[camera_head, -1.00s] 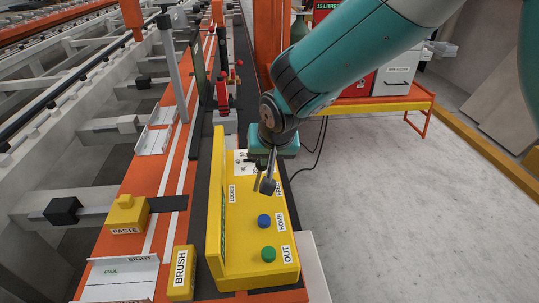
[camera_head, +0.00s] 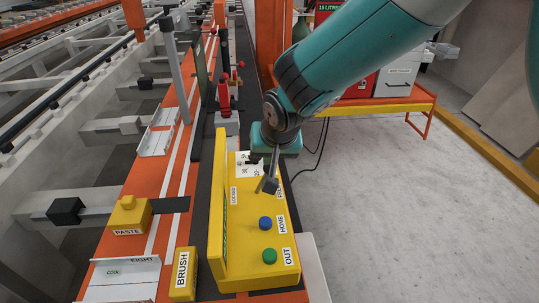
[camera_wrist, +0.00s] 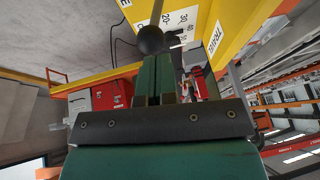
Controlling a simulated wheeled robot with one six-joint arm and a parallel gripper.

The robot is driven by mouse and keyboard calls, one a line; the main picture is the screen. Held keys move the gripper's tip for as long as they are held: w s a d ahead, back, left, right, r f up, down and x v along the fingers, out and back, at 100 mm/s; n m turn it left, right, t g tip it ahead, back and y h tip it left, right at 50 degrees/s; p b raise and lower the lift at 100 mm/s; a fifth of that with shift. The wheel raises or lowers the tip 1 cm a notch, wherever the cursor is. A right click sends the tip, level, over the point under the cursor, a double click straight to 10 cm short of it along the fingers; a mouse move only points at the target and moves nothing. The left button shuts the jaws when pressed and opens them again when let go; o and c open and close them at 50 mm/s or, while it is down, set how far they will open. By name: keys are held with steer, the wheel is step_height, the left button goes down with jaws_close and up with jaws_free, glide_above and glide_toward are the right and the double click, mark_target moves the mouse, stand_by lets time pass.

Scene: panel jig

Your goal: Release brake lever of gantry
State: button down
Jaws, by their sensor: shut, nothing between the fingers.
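The yellow control box (camera_head: 238,262) stands at the table's right edge, with LOCKED and partly hidden FREE labels. It also shows in the wrist view (camera_wrist: 240,32). In the wrist view a black ball knob (camera_wrist: 150,40), seemingly the brake lever's, sits at the tips of my gripper (camera_wrist: 157,58). The dark green fingers are shut with nothing between them; I cannot tell whether they touch the knob. In the head view my gripper is over the box's far half.
The box carries a blue HOME button (camera_head: 265,223) and a green OUT button (camera_head: 269,256). A yellow PASTE block (camera_head: 129,215) and BRUSH block (camera_head: 183,272) lie left. Red clamps (camera_head: 224,97) stand behind. The floor at right is clear.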

steer(key=shift+r, duration=0.25)
steer(key=shift+r, duration=0.3)
steer(key=d+p+v, duration=0.2)
steer(key=p+v, duration=0.3)
steer(key=v, duration=0.4)
steer(key=shift+p, duration=0.35)
steer(key=shift+s+f, duration=0.1)
steer(key=s+d+r+n+g+y, duration=0.1)
steer(key=s+d+r+n+g, duration=0.1)
steer(key=s, duration=0.9)
steer(key=s+d+r+n+g+y, duration=0.1)
steer(key=s+d+r+n+g, duration=0.2)
steer(key=s+d+r, duration=0.4)
steer(key=s+d+n, duration=0.1)
steer(key=s, duration=0.3)
steer(key=shift+s+r, duration=0.25)
steer(key=shift+s, duration=0.15)
